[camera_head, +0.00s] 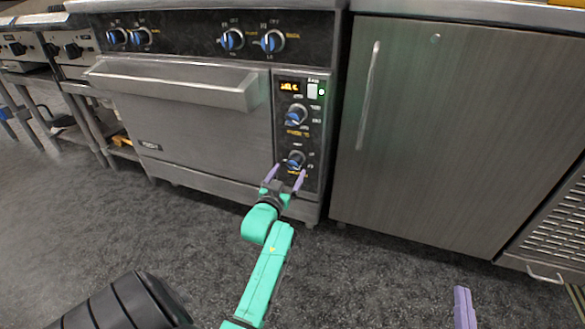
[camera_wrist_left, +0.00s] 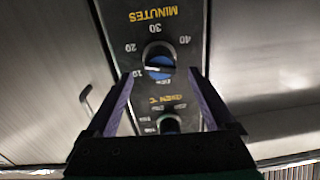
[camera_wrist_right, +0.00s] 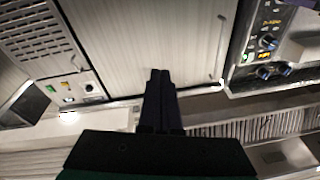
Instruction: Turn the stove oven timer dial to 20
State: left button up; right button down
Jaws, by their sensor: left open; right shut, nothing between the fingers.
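The timer dial (camera_head: 295,160) is the lower, blue-capped knob on the oven's narrow control panel. In the left wrist view, which is upside down, the timer dial (camera_wrist_left: 159,62) has "MINUTES" and the marks 10, 20, 30 and 40 around it. A pale line crosses its blue cap roughly horizontally; I cannot tell which mark it points to. My left gripper (camera_head: 287,173) is open, its purple fingertips just in front of the dial, one on each side; contact is not clear. My right gripper (camera_wrist_right: 160,72) is shut and empty, away from the oven; its purple fingers (camera_head: 464,307) show at lower right.
A temperature dial (camera_head: 296,115) sits above the timer dial, under a lit display (camera_head: 289,87). The oven door handle (camera_head: 180,85) juts out at left. Several stove knobs (camera_head: 232,39) line the top. A steel cabinet (camera_head: 450,130) stands right. The floor (camera_head: 370,275) before it is clear.

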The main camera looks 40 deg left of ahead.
aim_at(292, 166)
pick_arm(q)
jog(key=shift+b+x, duration=0.45)
jog(key=shift+x, duration=0.65)
jog(key=shift+b+x, duration=0.4)
jog(key=shift+x, duration=0.6)
jog(key=c, duration=1.4)
pick_arm(e)
notch_tip(292, 166, up, 18)
jog(key=d+n+t+y, duration=0.1)
jog(key=d+t+y, duration=0.1)
jog(key=t, duration=0.3)
jog(key=shift+w+r+t+y, duration=0.25)
jog(key=shift+t+y, duration=0.05)
jog(key=shift+t, duration=0.1)
